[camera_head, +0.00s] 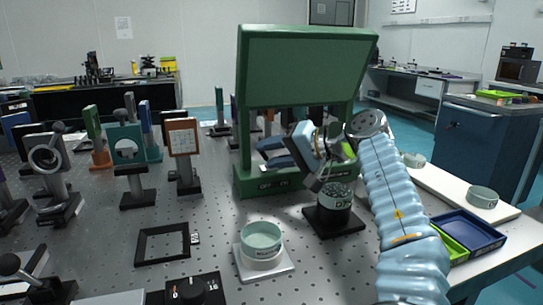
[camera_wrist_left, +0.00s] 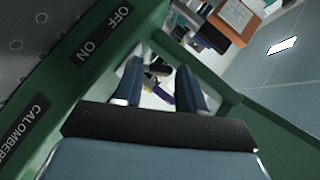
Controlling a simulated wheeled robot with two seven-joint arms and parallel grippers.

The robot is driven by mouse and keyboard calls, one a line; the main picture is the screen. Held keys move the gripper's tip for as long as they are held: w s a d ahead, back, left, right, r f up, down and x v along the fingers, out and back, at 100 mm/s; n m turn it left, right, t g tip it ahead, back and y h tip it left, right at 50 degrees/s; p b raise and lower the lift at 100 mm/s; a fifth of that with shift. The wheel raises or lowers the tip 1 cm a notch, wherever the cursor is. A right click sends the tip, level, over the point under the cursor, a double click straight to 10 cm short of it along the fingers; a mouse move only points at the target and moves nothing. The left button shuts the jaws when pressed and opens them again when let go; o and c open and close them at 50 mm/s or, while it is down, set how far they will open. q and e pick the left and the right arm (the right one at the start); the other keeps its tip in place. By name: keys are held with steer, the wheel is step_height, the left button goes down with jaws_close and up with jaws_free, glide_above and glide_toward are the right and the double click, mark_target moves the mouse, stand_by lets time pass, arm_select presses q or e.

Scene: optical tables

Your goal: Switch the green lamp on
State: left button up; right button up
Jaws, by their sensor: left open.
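The green lamp (camera_head: 305,65) stands on the optical table, with a wide panel on top, upright posts and a green base. In the left wrist view its green base (camera_wrist_left: 62,110) carries the labels OFF and ON and a name label. My left gripper (camera_head: 268,153) is inside the lamp's frame, just above the base and below the panel. Its two blue fingers are apart with nothing held, and they also show in the left wrist view (camera_wrist_left: 158,86). No switch lever can be made out clearly. My right gripper is not in view.
A black device with a round top (camera_head: 335,200) stands under my left wrist. A pale green dish (camera_head: 262,238) on a white plate is in front. Optics on posts (camera_head: 128,150) fill the left. A blue tray (camera_head: 468,230) lies at the right edge.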

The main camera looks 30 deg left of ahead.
arm_select(q)
steer(key=shift+a+f, duration=0.1)
steer(key=shift+a, duration=0.15)
jaws_close()
steer(key=shift+w+d+m+g+y, duration=0.1)
steer(key=shift+m+g+y, duration=0.2)
steer(key=shift+m+y, duration=0.15)
jaws_free()
